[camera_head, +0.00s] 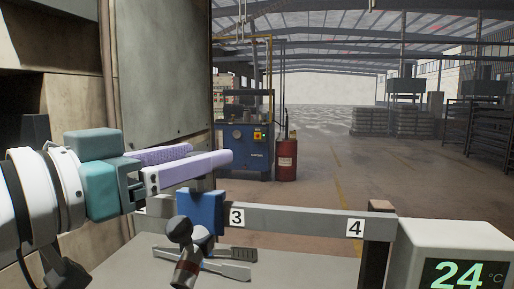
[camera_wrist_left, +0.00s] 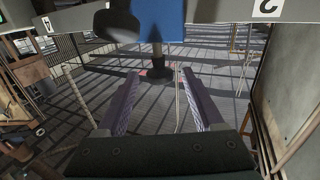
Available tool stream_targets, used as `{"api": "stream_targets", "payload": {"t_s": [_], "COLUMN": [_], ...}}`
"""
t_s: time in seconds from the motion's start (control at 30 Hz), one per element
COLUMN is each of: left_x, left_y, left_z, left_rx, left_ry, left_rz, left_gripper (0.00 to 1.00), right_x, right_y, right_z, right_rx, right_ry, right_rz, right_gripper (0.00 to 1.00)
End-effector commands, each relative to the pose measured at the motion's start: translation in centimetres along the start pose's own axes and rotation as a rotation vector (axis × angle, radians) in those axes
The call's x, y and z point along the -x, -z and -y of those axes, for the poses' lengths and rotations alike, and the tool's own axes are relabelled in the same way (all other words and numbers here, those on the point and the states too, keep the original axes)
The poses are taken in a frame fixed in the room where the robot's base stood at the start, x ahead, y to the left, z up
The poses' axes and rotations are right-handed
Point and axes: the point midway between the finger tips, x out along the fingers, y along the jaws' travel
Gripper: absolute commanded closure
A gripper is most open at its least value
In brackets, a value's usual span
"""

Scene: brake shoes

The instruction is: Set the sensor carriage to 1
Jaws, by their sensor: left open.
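The sensor carriage (camera_head: 201,212) is a blue block on a grey horizontal rail (camera_head: 290,220), just left of the label 3 in the head view. A dark rounded handle (camera_head: 180,229) stands out in front of it. In the left wrist view the blue carriage (camera_wrist_left: 158,18) is at the top, with the label 2 to its right. My left gripper (camera_head: 212,157) has purple fingers, open and empty, above the carriage and apart from it. In the left wrist view its fingers (camera_wrist_left: 160,74) point towards the carriage. The label 1 cannot be seen. My right gripper is not in view.
A digital display (camera_head: 458,255) reading 24 °C stands at the right front. Grey metal tools (camera_head: 225,266) lie on the table below the rail. A dark post (camera_head: 377,250) holds the rail's right end. A wall panel is close behind my left arm.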

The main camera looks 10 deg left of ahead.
Motion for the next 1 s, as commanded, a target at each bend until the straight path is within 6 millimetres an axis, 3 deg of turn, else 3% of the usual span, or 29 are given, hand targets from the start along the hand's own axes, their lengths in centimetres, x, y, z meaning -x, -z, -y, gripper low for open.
{"api": "stream_targets", "payload": {"t_s": [0.1, 0.3, 0.67, 1.0], "left_x": [-1.9, -3.9, -4.3, -4.3], "left_y": [0.2, 0.0, -0.1, -0.1], "left_z": [0.0, 0.0, 0.0, 0.0], "left_rx": [0.000, 0.000, -0.001, -0.001], "left_ry": [0.000, 0.000, 0.000, 0.000], "left_rz": [-0.002, 0.000, 0.001, 0.001], "left_gripper": [0.31, 0.31, 0.31, 0.69], "right_x": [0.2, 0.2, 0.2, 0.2], "right_y": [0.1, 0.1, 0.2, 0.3], "right_z": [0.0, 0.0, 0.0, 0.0], "right_rx": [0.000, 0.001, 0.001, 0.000], "right_ry": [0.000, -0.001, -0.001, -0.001], "right_rz": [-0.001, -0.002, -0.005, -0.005], "right_gripper": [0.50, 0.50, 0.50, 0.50]}}
